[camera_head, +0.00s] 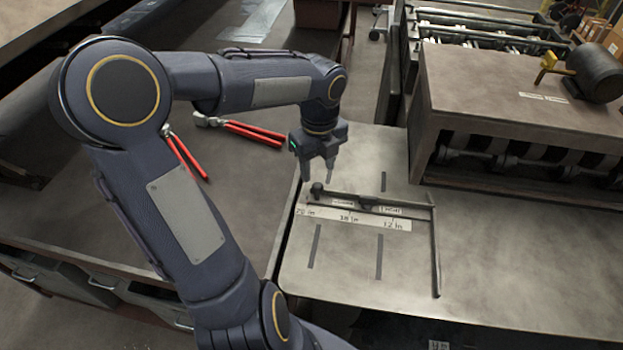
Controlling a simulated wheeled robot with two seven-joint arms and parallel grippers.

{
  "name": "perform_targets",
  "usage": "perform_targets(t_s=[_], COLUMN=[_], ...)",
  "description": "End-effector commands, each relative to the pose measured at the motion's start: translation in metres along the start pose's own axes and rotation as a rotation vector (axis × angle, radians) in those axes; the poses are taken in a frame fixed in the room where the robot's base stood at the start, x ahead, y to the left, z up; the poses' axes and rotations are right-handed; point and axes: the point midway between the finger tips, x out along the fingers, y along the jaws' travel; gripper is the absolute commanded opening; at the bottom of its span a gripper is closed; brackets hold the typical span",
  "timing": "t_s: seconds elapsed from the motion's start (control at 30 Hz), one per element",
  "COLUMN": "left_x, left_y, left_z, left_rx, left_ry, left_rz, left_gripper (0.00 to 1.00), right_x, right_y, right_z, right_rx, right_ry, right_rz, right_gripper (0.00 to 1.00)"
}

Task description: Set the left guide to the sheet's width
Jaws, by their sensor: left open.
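My left gripper (318,179) is open and empty, fingers pointing down just above the left end of a dark guide bar (345,197). Whether a finger touches the bar I cannot tell. The bar has a dark knob at its left end and another dark fitting (368,204) near its middle. A pale scale strip (352,219) marked 20 in, 18 in and 12 in lies along the bar. A second, longer rail (436,255) runs toward the front at the right end of the strip. I cannot make out a metal sheet. My right gripper is not in view.
The grey machine table (510,275) has dark slots and is clear at right. A large roller machine housing (510,110) stands behind it, with a motor (596,72) on top. Red-handled tools (252,132) lie on the bench at left.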

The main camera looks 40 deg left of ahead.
Motion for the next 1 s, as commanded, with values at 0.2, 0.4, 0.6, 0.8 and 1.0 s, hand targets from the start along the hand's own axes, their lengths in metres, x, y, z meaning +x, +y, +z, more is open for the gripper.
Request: perform_targets(t_s=[0.2, 0.4, 0.6, 0.8, 1.0], left_x=[0.036, 0.051, 0.053, 0.052, 0.052], left_y=[0.001, 0.000, 0.000, 0.000, 0.000], left_z=[-0.001, 0.000, 0.000, 0.000, 0.000], left_rx=[-0.001, -0.002, -0.002, -0.003, -0.003], left_ry=[0.003, 0.001, 0.000, 0.000, 0.000], left_rz=[0.003, 0.000, -0.001, -0.001, -0.001], left_gripper=[0.46, 0.46, 0.46, 0.29, 0.03], right_x=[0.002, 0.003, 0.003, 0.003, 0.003], right_y=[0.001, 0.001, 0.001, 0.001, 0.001], right_z=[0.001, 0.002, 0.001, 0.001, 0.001], right_rx=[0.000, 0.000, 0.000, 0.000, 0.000], right_ry=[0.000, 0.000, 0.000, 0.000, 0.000], right_rz=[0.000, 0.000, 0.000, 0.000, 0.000], right_gripper=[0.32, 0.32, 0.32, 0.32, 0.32])
